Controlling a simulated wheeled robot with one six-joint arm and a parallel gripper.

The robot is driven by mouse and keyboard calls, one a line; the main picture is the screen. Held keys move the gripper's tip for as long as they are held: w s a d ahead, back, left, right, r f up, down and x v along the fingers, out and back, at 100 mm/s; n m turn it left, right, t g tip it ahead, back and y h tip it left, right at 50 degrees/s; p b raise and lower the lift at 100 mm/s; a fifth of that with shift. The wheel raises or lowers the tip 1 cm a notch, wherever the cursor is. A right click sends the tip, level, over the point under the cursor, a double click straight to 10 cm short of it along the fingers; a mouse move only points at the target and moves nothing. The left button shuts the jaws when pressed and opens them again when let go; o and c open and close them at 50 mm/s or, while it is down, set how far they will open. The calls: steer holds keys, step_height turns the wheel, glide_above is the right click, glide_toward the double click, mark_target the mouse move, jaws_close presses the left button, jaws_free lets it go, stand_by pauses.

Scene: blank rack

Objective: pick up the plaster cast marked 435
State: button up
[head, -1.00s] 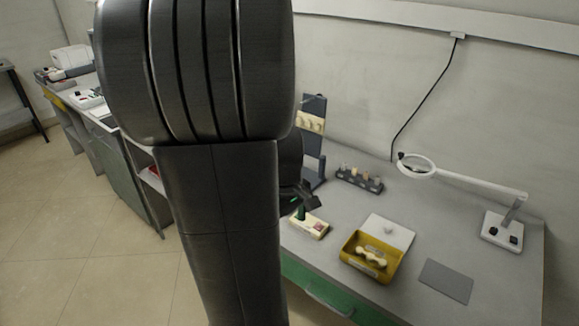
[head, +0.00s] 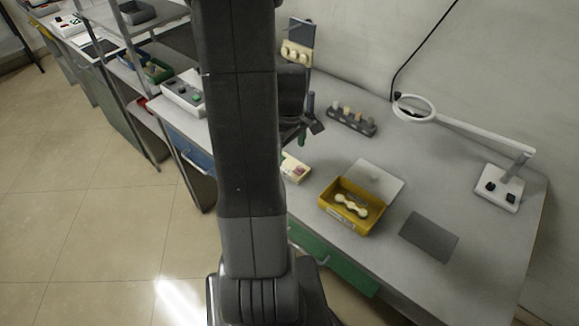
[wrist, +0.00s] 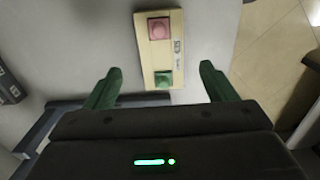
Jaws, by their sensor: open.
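No number 435 is readable in either view, so I cannot tell which piece is the plaster cast so marked. A cream block (wrist: 158,40) with a pink square piece, a green square piece and a small unreadable label lies ahead of my gripper in the wrist view; in the head view the block (head: 295,169) is partly hidden by my arm. My gripper (wrist: 160,70) is open and empty, its green fingers apart on either side of the block's near end. In the head view my gripper (head: 303,132) hangs above the bench, partly hidden.
A yellow tray (head: 334,213) holds a pale knobbed piece, beside a white sheet (head: 385,180) and a grey mat (head: 429,236). Behind stand a dark rack of small pieces (head: 352,121) and an upright stand (head: 300,33) with pale pieces. A magnifier lamp (head: 480,137) is at right.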

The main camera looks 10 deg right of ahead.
mark_target(289, 164)
steer(key=shift+a+f, duration=0.1)
steer(key=shift+f, duration=2.65)
steer(key=shift+c, duration=0.5)
steer(key=c, duration=1.1)
